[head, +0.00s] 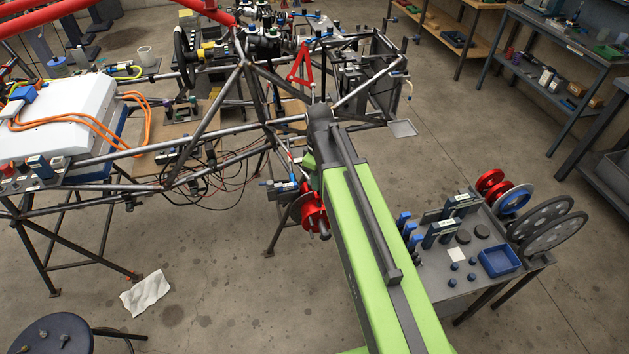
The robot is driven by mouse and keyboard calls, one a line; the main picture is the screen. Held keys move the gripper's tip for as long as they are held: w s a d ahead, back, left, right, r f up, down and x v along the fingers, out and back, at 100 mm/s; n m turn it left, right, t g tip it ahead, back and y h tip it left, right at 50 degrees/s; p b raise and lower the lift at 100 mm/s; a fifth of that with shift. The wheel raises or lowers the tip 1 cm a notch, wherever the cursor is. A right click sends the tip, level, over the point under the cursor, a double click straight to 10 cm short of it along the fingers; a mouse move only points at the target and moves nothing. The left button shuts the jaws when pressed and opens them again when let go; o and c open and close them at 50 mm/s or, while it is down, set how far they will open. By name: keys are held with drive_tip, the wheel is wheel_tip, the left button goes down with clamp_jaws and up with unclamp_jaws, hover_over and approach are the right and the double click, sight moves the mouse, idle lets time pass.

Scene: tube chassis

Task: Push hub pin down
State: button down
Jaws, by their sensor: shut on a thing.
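A red round hub (312,212) sits at the lower end of the chassis corner, just left of my green arm. A short grey stub (325,234) sticks out at its lower right; I cannot tell whether this is the hub pin. My arm rises from the bottom of the head view to a grey joint near the frame tubes, and a bit of green link shows below that joint. My gripper is hidden behind the arm, so its jaws and anything in them do not show.
The steel tube chassis (205,152) crosses the left and middle. A grey cart (440,297) with blue and dark parts, a blue bin (499,261) and wheel discs (555,231) stands right of my arm. A white cloth (146,293) lies on the floor. Open floor lies below the chassis.

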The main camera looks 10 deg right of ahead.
wheel_tip(320, 180, down, 3)
drive_tip(key=shift+r+b, duration=0.15)
drive_tip(key=shift+b, duration=1.1)
drive_tip(key=shift+s+r, duration=0.15)
drive_tip(key=c, duration=1.5)
unclamp_jaws()
drive_tip(key=shift+o, duration=1.2)
wheel_tip(320, 180, up, 17)
drive_tip(key=p, duration=1.7)
drive_tip(key=shift+r+p, duration=0.2)
drive_tip(key=shift+p, duration=0.2)
